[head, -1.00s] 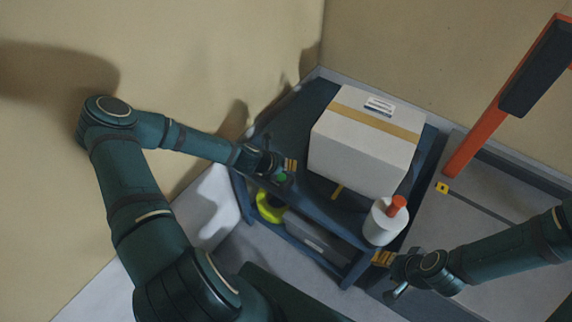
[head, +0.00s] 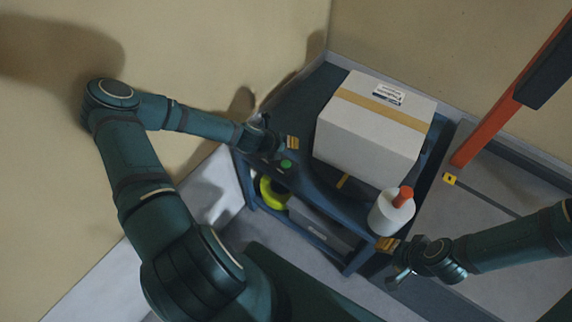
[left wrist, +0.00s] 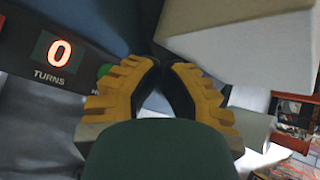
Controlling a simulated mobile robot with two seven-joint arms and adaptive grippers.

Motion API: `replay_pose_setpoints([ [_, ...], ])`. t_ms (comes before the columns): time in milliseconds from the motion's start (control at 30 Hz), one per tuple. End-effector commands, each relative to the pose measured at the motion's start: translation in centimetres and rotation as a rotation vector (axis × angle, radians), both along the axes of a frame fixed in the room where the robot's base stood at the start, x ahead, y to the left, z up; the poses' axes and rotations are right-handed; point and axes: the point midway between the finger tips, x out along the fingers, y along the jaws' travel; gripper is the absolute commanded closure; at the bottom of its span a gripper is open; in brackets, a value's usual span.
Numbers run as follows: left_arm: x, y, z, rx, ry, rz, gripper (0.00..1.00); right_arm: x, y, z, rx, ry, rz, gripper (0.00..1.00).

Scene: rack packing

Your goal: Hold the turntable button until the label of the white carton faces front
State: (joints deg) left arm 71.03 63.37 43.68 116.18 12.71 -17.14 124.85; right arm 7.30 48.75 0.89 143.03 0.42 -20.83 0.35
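The white carton (head: 370,145) stands on the dark blue cart with a tan tape band across its top. A printed label (head: 388,93) shows on the top near the back edge; the carton's far sides are hidden. The green button (head: 286,163) is uncovered on the cart's front left; it shows partly behind a finger in the left wrist view (left wrist: 103,70). My left gripper (head: 293,143) is just beyond the button, its fingers nearly together and empty. I cannot see contact with the button. My right gripper (head: 387,244) is by the cart's front right corner; its opening is unclear.
A display (left wrist: 60,52) reads 0 above "TURNS". A white bottle with a red top (head: 391,210) stands on the cart's right front. A yellow-green round item (head: 270,192) and a grey box (head: 318,228) are on the lower shelf. An orange post (head: 487,132) rises at right.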

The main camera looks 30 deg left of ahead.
Motion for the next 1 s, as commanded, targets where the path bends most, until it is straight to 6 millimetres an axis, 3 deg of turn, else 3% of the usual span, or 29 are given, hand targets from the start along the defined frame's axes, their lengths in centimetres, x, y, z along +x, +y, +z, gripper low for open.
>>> replay_pose_setpoints([
  [500,0.0,0.0,-6.8,-0.002,0.001,0.0,1.0,-0.9,0.2,-5.5,0.005,0.021,0.02,0.53],
  [1000,0.0,0.0,-7.6,0.0,0.0,0.0,1.0,-0.7,0.2,-5.9,0.004,0.016,0.018,0.53],
])
